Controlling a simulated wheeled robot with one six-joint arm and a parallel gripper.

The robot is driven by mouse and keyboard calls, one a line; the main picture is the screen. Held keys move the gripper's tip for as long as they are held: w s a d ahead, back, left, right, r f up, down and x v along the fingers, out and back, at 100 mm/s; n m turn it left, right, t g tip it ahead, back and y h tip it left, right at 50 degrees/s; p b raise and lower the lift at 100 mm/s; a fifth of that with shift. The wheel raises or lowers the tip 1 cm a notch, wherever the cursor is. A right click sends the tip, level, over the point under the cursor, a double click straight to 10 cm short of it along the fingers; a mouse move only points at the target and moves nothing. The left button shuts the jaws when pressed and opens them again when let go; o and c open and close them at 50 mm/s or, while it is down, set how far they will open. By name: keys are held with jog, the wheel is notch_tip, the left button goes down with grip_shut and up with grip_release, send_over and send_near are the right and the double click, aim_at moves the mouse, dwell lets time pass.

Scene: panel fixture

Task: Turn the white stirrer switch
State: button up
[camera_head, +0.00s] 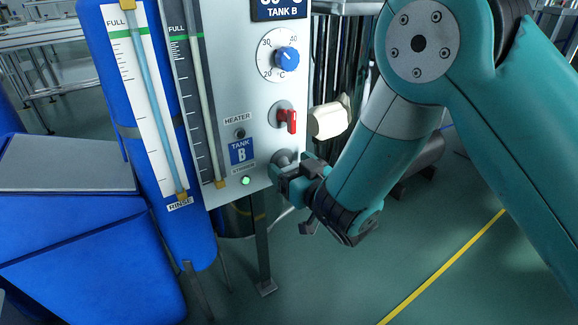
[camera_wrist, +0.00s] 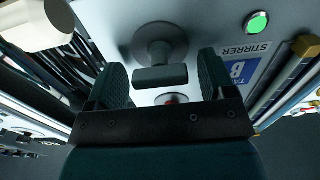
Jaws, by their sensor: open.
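The stirrer switch (camera_wrist: 160,42) shows in the wrist view as a round plate with a grey-looking, shaded handle (camera_wrist: 160,76) standing out from the panel. In the head view its round plate (camera_head: 283,158) is mostly hidden behind my gripper (camera_head: 288,176). My gripper (camera_wrist: 161,82) is open, with one finger on each side of the handle in the wrist view. Gaps show between handle and fingers, so it is not gripped. The STIRRER label and a lit green lamp (camera_wrist: 257,23) are beside the switch; the lamp (camera_head: 246,181) also shows in the head view.
The red heater switch (camera_head: 288,120) is above the stirrer switch. A blue temperature dial (camera_head: 287,58) is higher up. Two level gauges and a blue rinse tank (camera_head: 112,110) are at left. A cream cylinder (camera_head: 328,120) juts out right of the panel, near my arm.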

jog(key=c, duration=0.9)
jog(key=shift+c, duration=0.2)
jog(key=shift+n, duration=0.3)
jog(key=n, duration=0.3)
jog(key=shift+f+n+b, duration=0.1)
jog(key=shift+n+b, duration=0.2)
jog(key=shift+b, duration=0.05)
jog(key=n, duration=0.4)
jog(key=shift+s+a+n, duration=0.1)
jog(key=shift+n, duration=0.2)
jog(key=n, duration=0.5)
jog(key=shift+a+f+b, duration=0.1)
jog(key=shift+f+b, duration=0.05)
jog(key=shift+b, duration=0.25)
jog(key=shift+n, duration=2)
